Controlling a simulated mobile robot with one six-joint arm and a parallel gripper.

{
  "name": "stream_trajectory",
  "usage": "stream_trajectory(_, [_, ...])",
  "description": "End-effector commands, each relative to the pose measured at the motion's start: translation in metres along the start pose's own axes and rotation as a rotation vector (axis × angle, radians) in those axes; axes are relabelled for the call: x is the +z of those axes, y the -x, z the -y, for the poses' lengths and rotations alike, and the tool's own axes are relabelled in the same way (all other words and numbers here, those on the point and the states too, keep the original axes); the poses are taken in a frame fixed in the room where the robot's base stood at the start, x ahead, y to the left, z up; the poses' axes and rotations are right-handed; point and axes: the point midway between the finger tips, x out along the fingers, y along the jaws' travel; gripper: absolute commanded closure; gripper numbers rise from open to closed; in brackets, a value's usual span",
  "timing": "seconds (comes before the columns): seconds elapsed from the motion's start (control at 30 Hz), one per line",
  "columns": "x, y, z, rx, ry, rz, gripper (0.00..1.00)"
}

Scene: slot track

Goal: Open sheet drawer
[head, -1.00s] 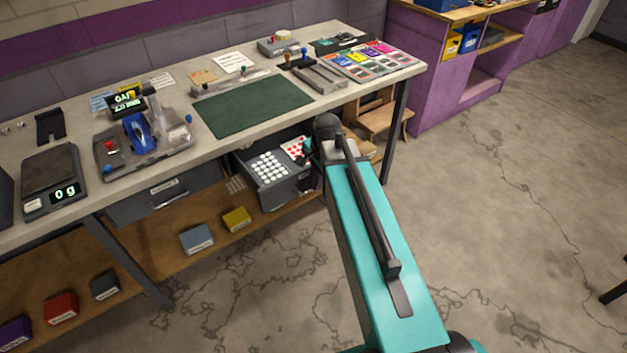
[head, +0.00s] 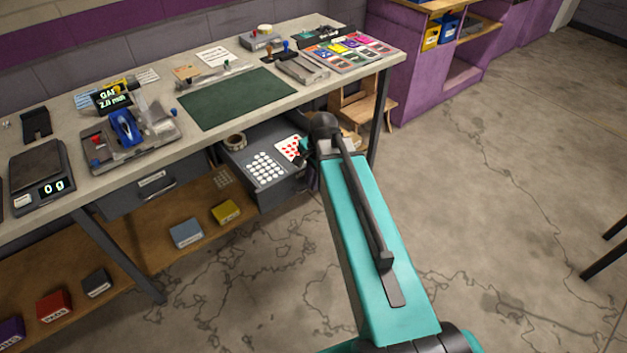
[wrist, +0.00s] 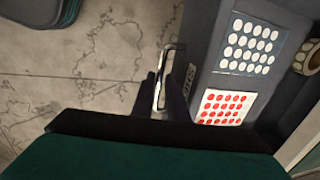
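The sheet drawer (head: 262,195) is a grey drawer under the bench, pulled well out. Inside lie a sheet of white round stickers (head: 265,169), a sheet of red round stickers (head: 291,149) and a tape roll (head: 235,141). In the wrist view the drawer's metal bar handle (wrist: 168,61) stands off its labelled front (wrist: 190,75). My gripper (wrist: 161,88) has its dark fingers on both sides of the handle, closed on it. In the head view my arm hides the gripper and handle.
A closed grey drawer (head: 140,197) is to the left. The lower wooden shelf (head: 150,243) holds several small coloured boxes. A bench leg (head: 383,110) and a wooden step stool (head: 365,105) stand behind my arm.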

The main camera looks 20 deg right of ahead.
Motion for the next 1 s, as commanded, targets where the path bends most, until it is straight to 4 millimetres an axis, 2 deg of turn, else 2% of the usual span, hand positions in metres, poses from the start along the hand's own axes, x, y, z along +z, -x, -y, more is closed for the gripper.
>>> stream_trajectory(0.53, [-0.002, 0.005, 0.0, -0.001, -0.002, -0.002, 0.83])
stream_trajectory(1.0, [-0.002, 0.046, -0.001, -0.002, -0.003, -0.003, 0.83])
